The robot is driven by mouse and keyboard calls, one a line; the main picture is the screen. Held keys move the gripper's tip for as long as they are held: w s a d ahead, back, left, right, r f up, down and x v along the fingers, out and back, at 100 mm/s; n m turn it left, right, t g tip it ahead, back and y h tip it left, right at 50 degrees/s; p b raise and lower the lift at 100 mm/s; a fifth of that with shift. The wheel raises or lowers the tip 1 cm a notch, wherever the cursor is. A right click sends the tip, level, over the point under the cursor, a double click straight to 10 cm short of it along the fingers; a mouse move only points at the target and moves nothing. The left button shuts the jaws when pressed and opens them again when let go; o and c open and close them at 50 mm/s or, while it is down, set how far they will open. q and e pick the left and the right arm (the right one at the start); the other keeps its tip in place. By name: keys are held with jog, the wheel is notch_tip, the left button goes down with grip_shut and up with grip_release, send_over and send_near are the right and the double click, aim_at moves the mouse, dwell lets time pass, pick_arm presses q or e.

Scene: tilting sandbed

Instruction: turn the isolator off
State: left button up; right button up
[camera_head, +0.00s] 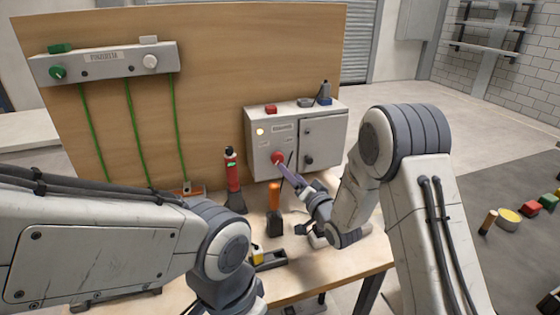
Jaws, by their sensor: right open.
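A grey control box (323,122) stands on the bench against the wooden board. Its front has a lit yellowish lamp (260,132), a label plate and a red knob (278,158) low on its left half, which looks like the isolator handle. My right gripper (285,168) is open, its fingers pointing at the red knob from the lower right. The fingertips are at or very near the knob; I cannot tell whether they touch it. They partly cover the knob, so its angle is unclear. My left arm comes in from the left, but its gripper does not show.
A red bottle-like tool (232,175) and an orange-handled tool (274,198) stand on the bench (300,278) left of my right gripper. A yellow-and-black item (262,257) lies nearer. A grey panel (105,62) with green cables hangs on the board. Small coloured items lie at far right.

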aim_at(278, 160)
jog(key=p+x, duration=0.2)
jog(key=x, duration=0.6)
jog(key=shift+w+a, duration=0.2)
jog(key=shift+w, duration=0.05)
grip_shut()
jog(key=shift+f+n+b, duration=0.15)
jog(key=shift+n+b, duration=0.75)
jog(key=shift+b, duration=0.2)
jog(key=n+b, duration=0.4)
jog(key=n+g+h+b, duration=0.1)
jog(key=n+b, duration=0.3)
jog(key=shift+a, duration=0.1)
jog(key=shift+r+n+h+b, duration=0.2)
jog(key=shift+n+h+b, duration=0.1)
jog(key=shift+n+b, duration=1.4)
grip_release()
